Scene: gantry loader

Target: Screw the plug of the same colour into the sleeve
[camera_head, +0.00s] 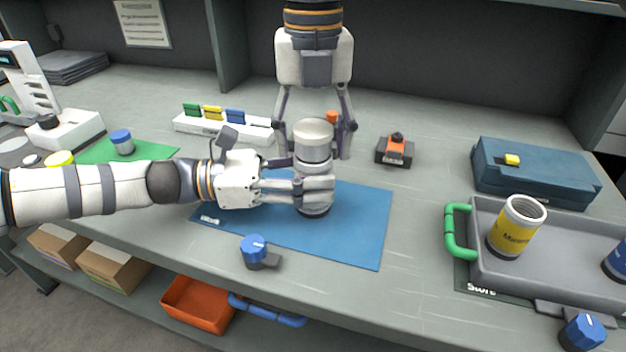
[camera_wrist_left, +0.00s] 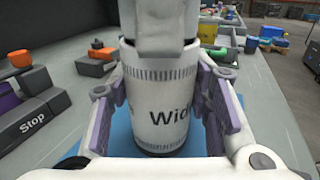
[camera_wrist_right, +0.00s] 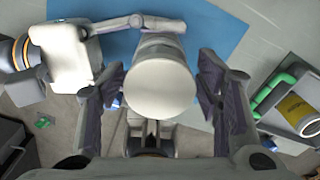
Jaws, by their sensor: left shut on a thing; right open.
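A white sleeve (camera_wrist_left: 160,110) with dark lettering stands upright on the blue mat (camera_head: 358,225). My left gripper (camera_head: 316,188) is shut around its side, with a finger on either side in the left wrist view. A white plug (camera_head: 313,133) with a round, flat top is in line on top of the sleeve. Its top also shows in the right wrist view (camera_wrist_right: 160,88). How deep it sits in the sleeve cannot be told. My right gripper (camera_head: 314,152) points down over the plug, open, with its fingers on either side and apart from it.
A grey tray (camera_head: 480,222) with green handles holds a yellow sleeve (camera_head: 512,240) and a blue one (camera_head: 618,258). A blue knob (camera_head: 255,248) stands at the mat's front edge. An orange-and-black device (camera_head: 395,150) and a blue case (camera_head: 535,180) stand to the right.

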